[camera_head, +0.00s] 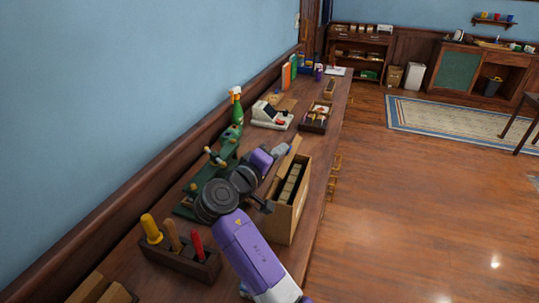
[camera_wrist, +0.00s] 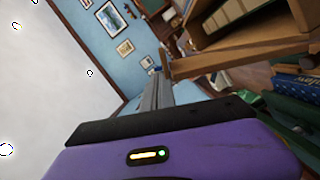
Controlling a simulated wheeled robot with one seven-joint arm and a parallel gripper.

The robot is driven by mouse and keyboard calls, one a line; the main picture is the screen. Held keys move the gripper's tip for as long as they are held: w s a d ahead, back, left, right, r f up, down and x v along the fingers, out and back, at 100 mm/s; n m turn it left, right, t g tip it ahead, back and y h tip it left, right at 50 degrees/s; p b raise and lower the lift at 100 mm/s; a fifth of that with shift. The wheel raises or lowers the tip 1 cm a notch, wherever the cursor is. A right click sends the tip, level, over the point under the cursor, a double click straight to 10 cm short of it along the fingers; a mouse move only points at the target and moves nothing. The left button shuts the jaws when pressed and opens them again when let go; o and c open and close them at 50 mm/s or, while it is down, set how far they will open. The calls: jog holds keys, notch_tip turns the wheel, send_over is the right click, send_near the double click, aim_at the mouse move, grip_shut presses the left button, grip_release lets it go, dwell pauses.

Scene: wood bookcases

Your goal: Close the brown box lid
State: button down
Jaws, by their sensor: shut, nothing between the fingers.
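The brown box (camera_head: 284,222) stands on the long wooden counter, with several upright cream-and-dark items showing inside its open top. Its lid (camera_head: 286,166) is a raised brown flap along the box's left side. My gripper (camera_head: 283,149) is by the far left side of the lid, its fingers shut and empty. In the wrist view, the fingers (camera_wrist: 158,88) point towards a brown edge of the box (camera_wrist: 240,52), with the box's contents above it. I cannot tell whether the fingertips touch the lid. My arm hides part of the lid's near end.
A tool block (camera_head: 180,262) with coloured handles stands nearer on the counter (camera_head: 325,120). Open floor (camera_head: 400,220) lies right.

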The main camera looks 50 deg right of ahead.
jog(key=s+d+f+m+t+y+b, duration=0.2)
jog(key=s+d+f+m+b, duration=0.1)
jog(key=s+f+m+b, duration=0.4)
jog(key=shift+s+f+m+t+b, duration=0.4)
jog(key=shift+m+b, duration=1.2)
jog(key=shift+b, duration=0.9)
jog(key=shift+s, duration=0.1)
jog(key=shift+a, duration=0.1)
